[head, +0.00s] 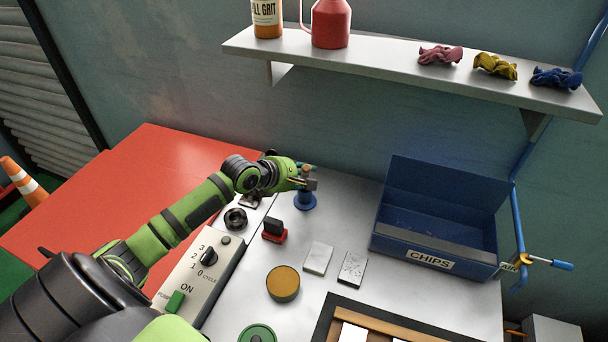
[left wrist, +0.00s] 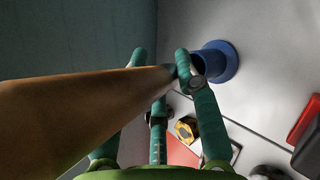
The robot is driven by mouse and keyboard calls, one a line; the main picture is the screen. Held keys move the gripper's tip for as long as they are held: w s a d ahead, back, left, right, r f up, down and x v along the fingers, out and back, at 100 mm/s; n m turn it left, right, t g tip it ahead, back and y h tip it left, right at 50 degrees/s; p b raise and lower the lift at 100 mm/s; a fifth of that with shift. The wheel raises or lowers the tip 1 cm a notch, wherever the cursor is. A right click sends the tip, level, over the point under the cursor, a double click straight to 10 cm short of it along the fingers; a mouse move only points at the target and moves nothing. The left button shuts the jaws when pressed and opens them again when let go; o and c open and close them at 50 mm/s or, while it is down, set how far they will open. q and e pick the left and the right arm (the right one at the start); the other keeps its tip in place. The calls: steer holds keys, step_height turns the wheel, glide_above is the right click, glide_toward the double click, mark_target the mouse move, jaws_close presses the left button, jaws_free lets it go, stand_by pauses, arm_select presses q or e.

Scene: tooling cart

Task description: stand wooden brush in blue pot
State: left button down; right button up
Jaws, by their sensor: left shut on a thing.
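My left gripper (head: 308,178) is shut on the wooden brush, whose brown handle shows in the left wrist view (left wrist: 70,110) running from the left edge to between the teal fingers (left wrist: 162,70). Only a small brown part of the brush (head: 306,168) shows in the head view. The blue pot (head: 304,202) stands upright on the grey cart top, just below the gripper. In the left wrist view the pot (left wrist: 226,62) lies just beyond the fingers. The brush's far end is hidden by the fingers, so I cannot tell whether it is inside the pot. My right gripper is not in view.
A blue CHIPS bin (head: 434,250) stands at right. A red-and-black block (head: 274,232), a tan round tin (head: 283,283) and two small plates (head: 318,258) lie in front of the pot. A control box (head: 208,275) sits beside my left arm. A shelf (head: 400,75) hangs above.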

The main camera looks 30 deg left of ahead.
arm_select(q)
steer(key=shift+f, duration=0.45)
steer(key=shift+f, duration=0.6)
steer(key=c, duration=0.9)
jaws_free()
steer(key=shift+r, duration=0.1)
steer(key=shift+r, duration=0.2)
steer(key=v, duration=1.2)
steer(key=shift+r+b, duration=0.35)
steer(key=shift+b, duration=0.1)
